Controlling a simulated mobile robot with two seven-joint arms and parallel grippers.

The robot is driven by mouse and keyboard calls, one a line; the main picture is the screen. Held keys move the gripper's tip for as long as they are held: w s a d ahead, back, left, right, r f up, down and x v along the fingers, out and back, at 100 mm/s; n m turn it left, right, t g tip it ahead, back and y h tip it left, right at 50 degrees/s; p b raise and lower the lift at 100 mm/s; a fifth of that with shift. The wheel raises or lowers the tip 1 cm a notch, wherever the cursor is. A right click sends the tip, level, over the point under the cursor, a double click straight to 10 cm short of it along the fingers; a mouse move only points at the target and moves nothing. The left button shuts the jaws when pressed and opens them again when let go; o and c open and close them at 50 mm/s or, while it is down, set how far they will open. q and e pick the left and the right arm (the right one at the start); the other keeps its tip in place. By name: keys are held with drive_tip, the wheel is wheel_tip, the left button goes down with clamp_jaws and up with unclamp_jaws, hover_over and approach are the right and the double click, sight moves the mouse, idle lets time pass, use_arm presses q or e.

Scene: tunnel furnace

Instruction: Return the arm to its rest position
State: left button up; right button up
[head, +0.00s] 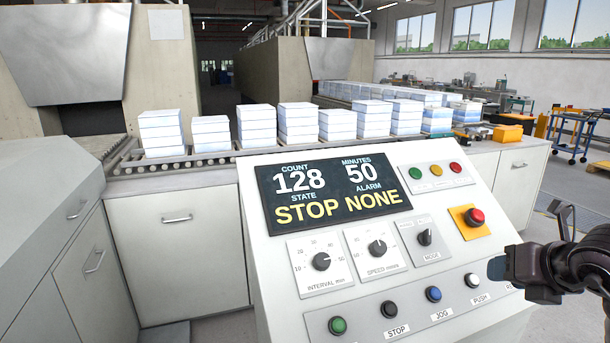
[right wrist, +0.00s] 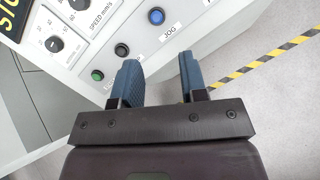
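My right gripper (head: 526,242) is at the right edge of the head view, beside the right side of the sloped white control panel (head: 258,240). In the right wrist view my right gripper (right wrist: 160,76) has two blue-padded fingers, spread apart with nothing between them. The fingers appear near the panel's lower button row; whether they touch it I cannot tell. The panel's display (head: 333,190) reads count 128, minutes 50, state STOP, alarm NONE. My left gripper is not in view.
The panel carries a red emergency button (head: 475,217), knobs and several push buttons, including a blue one (head: 433,294). Behind it, white stacks (head: 256,125) stand on a roller conveyor (head: 190,162). A blue cart (head: 572,135) stands far right. Yellow-black floor tape (right wrist: 270,58) crosses open floor.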

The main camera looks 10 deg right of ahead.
drive_tip(key=w+a+r+n+t+y, duration=0.2)
drive_tip(key=a+r+t+y, duration=0.4)
drive_tip(key=a+y, duration=0.6)
drive_tip(key=d+f+m+t+h, duration=0.1)
drive_tip(key=d+f+m+h, duration=0.1)
drive_tip(key=f+m+h, duration=0.4)
drive_tip(key=d+f+m+t+h, duration=0.1)
drive_tip(key=d+f+m+h, duration=0.1)
drive_tip(key=f+m, duration=0.6)
drive_tip(key=d+f+m+t+h, duration=0.1)
drive_tip(key=d+f+m+h, duration=0.25)
drive_tip(key=f+m, duration=0.4)
drive_tip(key=s+a+f+m+g, duration=0.3)
drive_tip(key=s+a+f+m, duration=0.2)
drive_tip(key=f, duration=0.5)
drive_tip(key=s+a+f+m+g, duration=0.4)
drive_tip(key=s+a+f, duration=0.3)
drive_tip(key=s+f, duration=0.3)
drive_tip(key=shift+s+a+f+m, duration=0.2)
drive_tip(key=shift+s+a+m, duration=0.05)
drive_tip(key=shift+m, duration=0.2)
